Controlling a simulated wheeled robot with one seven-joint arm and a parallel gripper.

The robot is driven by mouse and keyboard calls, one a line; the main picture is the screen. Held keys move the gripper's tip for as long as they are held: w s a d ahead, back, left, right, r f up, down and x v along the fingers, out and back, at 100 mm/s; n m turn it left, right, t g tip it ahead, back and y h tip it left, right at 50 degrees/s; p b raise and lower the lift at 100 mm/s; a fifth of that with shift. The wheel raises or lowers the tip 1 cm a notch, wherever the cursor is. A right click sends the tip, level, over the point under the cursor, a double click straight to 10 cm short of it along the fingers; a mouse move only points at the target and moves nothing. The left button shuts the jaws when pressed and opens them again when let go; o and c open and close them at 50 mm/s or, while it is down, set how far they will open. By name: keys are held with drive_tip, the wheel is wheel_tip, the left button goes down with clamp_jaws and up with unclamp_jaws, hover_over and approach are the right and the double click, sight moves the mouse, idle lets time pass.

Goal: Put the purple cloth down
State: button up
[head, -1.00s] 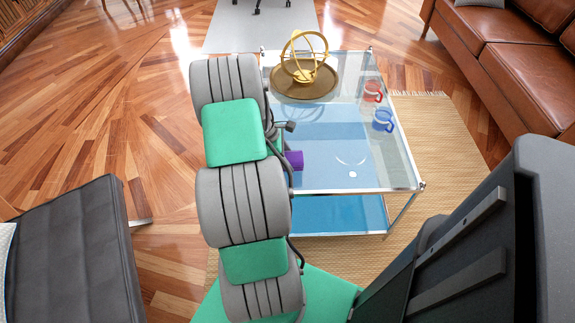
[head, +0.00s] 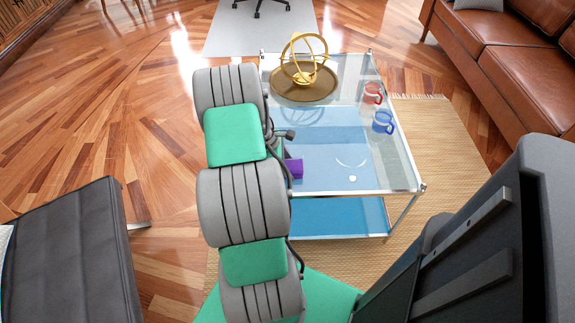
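The purple cloth (head: 294,168) shows as a small purple patch just right of my arm, over the near left part of the glass-topped table (head: 330,150). Its left side is hidden behind my arm. My gripper is at the far end of the arm, by the cloth, and its fingers are hidden behind the arm links. I cannot tell whether the cloth touches the glass or hangs above it, or whether the fingers hold it.
A gold armillary sphere on a round brown tray (head: 305,92) stands at the table's back. A red mug (head: 372,93) and a blue mug (head: 383,122) stand along its right side. The near middle of the glass is mostly clear. A brown sofa (head: 505,60) is at right, a dark seat (head: 75,255) at left.

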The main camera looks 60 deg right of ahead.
drive_tip(key=shift+o, duration=1.2)
drive_tip(key=shift+s+a+f, duration=0.35)
drive_tip(key=shift+a+f, duration=0.25)
drive_tip(key=shift+f, duration=0.2)
drive_tip(key=d+p+v, duration=0.1)
drive_tip(key=p+v, duration=0.3)
drive_tip(key=v, duration=0.9)
drive_tip(key=w+a+r+m+t, duration=0.1)
drive_tip(key=w+a+r+t, duration=0.1)
drive_tip(key=w+a+r, duration=0.4)
drive_tip(key=w+a+r+m+t, duration=0.1)
drive_tip(key=w+a+r, duration=0.35)
drive_tip(key=a, duration=0.35)
drive_tip(key=s+a+r+m+t+y, duration=0.1)
drive_tip(key=a+r, duration=0.1)
drive_tip(key=a, duration=1.1)
drive_tip(key=s+a+r+m+t+y, duration=0.1)
drive_tip(key=a+r+m+t, duration=0.1)
drive_tip(key=a, duration=1.2)
drive_tip(key=shift+s+r+t+b, duration=0.25)
drive_tip(key=shift+s+t+b, duration=0.05)
drive_tip(key=shift+s, duration=0.05)
drive_tip(key=shift+r, duration=0.1)
